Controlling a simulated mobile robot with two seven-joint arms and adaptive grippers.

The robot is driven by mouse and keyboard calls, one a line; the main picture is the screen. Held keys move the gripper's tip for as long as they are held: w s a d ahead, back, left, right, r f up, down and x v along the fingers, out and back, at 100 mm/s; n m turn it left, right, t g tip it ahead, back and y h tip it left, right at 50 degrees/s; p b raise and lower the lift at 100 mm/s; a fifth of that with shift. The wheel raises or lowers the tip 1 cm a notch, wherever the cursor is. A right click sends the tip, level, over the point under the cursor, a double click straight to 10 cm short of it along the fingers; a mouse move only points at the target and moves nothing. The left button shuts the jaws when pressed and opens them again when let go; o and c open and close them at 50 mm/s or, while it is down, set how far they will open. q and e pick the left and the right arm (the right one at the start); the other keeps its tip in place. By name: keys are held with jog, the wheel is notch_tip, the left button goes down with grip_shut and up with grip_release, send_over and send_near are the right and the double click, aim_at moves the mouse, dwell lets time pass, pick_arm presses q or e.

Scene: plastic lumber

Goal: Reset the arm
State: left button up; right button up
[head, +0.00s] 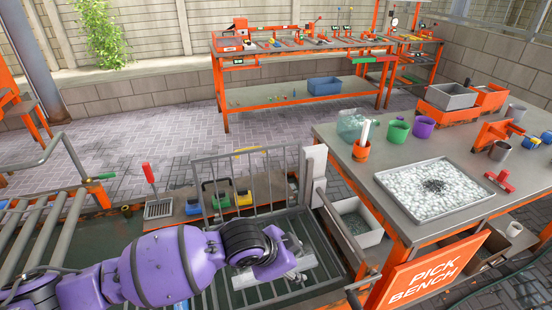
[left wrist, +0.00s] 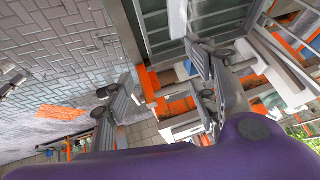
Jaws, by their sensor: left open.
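My left arm comes in from the lower left in the head view, with a purple forearm. My left gripper (head: 292,258) is at the arm's end, above the slatted roller bed (head: 285,291) and left of the pick bench. It holds nothing that I can see. In the left wrist view the grey fingers of the left gripper (left wrist: 160,95) stand wide apart with nothing between them. The purple arm link fills the bottom of that view. My right arm and gripper do not show.
A grey wire gate (head: 250,185) stands upright just behind the left gripper. The pick bench (head: 390,215) to the right carries a tray of pale pellets (head: 415,196), green and purple cups and a jar. An orange workbench (head: 300,88) stands far back. Paved floor lies between.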

pick_arm(q)
jog(key=s+a+f+n+t+y+p, duration=0.1)
jog(key=s+a+f+n+t, duration=0.3)
jog(key=a, duration=0.3)
jog(key=s+a+f+n+t+p, duration=0.1)
jog(key=s+a+f+n+t, duration=0.15)
jog(key=s+a+n, duration=0.3)
jog(key=s+a+f+n+y, duration=0.1)
jog(key=s+a+f, duration=0.2)
jog(key=s, duration=0.3)
jog(key=s+a+f+n+g+y, duration=0.1)
jog(key=s+a+f+n, duration=0.1)
jog(key=s, duration=0.5)
jog(key=s+a+f+n+g+y, duration=0.1)
jog(key=s+a+f, duration=0.4)
jog(key=s+a, duration=0.1)
jog(key=shift+s+a+y, duration=0.15)
jog(key=shift+s+y, duration=0.2)
jog(key=shift+y, duration=0.05)
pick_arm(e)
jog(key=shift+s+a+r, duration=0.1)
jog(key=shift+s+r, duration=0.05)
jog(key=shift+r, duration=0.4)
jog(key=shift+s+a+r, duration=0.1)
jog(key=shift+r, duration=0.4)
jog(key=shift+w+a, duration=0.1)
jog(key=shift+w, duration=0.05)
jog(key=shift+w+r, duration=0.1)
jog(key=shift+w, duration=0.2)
